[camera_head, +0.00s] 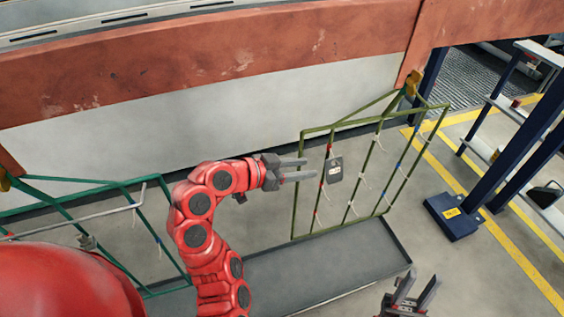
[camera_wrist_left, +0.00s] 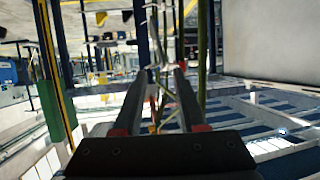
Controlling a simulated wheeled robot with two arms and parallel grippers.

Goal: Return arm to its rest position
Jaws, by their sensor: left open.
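My red left arm rises from the bottom of the head view and bends to the right. Its left gripper (camera_head: 300,168) is open, with a clear gap between its grey fingers, and points right towards the green plating rack (camera_head: 295,190). A small dark plate (camera_head: 335,170) hangs on that rack just beyond the fingertips. In the left wrist view the spread fingers (camera_wrist_left: 160,78) hold nothing, and thin rods show between and behind them. My right gripper (camera_head: 416,292) shows at the bottom edge, fingers apart and empty; its arm is out of view.
A second green rack (camera_head: 75,189) stands at the left. A grey tray (camera_head: 300,274) lies on the floor under the racks. A rusty red beam (camera_head: 220,55) runs overhead. A blue post with a foot (camera_head: 452,217) and yellow floor lines are at the right.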

